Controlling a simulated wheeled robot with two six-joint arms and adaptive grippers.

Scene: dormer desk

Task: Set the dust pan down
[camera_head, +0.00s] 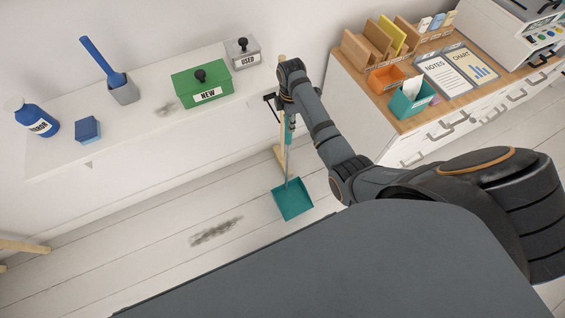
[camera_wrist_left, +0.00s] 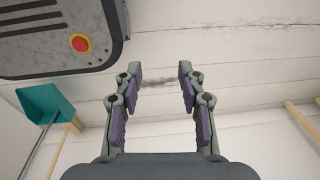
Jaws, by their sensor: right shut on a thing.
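The teal dust pan (camera_head: 292,201) hangs low over or on the floor in the head view, its long grey handle running up to my right gripper (camera_head: 287,112). The right gripper is shut on the handle; its fingers are mostly hidden by the wrist. I cannot tell whether the pan touches the floor. The pan also shows in the left wrist view (camera_wrist_left: 45,103), at the left, with its handle slanting down. My left gripper (camera_wrist_left: 160,72) is open and empty there; it is outside the head view.
A wooden stick (camera_head: 280,155) stands close behind the dust pan. A dark dust smudge (camera_head: 216,231) lies on the floor left of the pan, with clear boards around it. The white shelf (camera_head: 130,133) holds a green box (camera_head: 201,84). A wood-topped cabinet (camera_head: 401,124) stands right.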

